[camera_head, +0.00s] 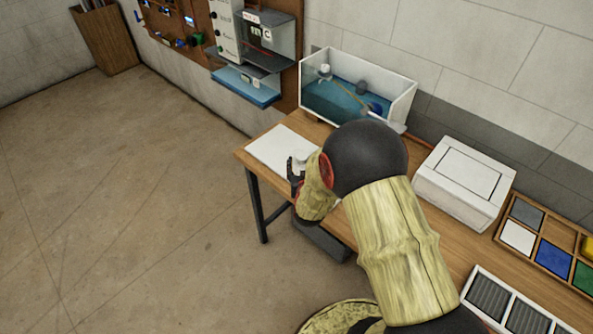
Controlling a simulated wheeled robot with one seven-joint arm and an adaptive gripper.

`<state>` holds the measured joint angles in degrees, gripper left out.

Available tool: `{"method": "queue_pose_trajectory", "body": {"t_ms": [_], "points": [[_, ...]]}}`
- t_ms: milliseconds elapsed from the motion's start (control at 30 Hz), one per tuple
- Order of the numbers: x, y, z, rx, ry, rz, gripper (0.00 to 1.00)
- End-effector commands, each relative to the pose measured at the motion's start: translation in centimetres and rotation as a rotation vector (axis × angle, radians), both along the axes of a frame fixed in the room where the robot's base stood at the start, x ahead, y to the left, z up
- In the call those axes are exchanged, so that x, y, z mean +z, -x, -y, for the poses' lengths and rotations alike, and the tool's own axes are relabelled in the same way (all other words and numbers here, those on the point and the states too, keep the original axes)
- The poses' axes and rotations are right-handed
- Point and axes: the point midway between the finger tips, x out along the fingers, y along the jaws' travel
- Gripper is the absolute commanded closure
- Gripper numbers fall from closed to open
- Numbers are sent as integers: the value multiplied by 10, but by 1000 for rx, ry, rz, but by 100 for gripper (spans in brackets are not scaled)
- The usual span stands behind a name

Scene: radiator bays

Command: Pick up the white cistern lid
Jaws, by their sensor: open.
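A flat white slab (276,146), which looks like the cistern lid, lies on the left end of the wooden workbench (328,135). A small round white piece, perhaps its knob, shows near its right side beside my gripper. My gripper (297,175) is open, close to the slab's right front part. My arm hides much of the gripper and part of the slab, and I cannot tell whether they touch. An open white cistern (405,104) with blue water and fittings inside stands behind, against the wall.
A white box (457,203) with a rectangular panel on top stands right of my arm. Farther right are a wooden tray (508,234) of coloured squares and a white-framed grille unit (522,318). The floor left of the bench is clear.

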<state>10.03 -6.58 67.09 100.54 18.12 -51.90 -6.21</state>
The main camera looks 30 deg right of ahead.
Motion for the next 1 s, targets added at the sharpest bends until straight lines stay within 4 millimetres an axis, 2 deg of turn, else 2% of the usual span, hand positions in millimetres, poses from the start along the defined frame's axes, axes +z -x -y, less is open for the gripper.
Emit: {"method": "queue_pose_trajectory", "body": {"t_ms": [400, 533, 867, 1000], "points": [[-27, -40, 18, 0, -2, -1, 44], [-30, -53, 24, 1, -2, -1, 44], [-30, -58, 26, 1, -1, -2, 44], [-30, -58, 26, 1, -1, -2, 52]]}}
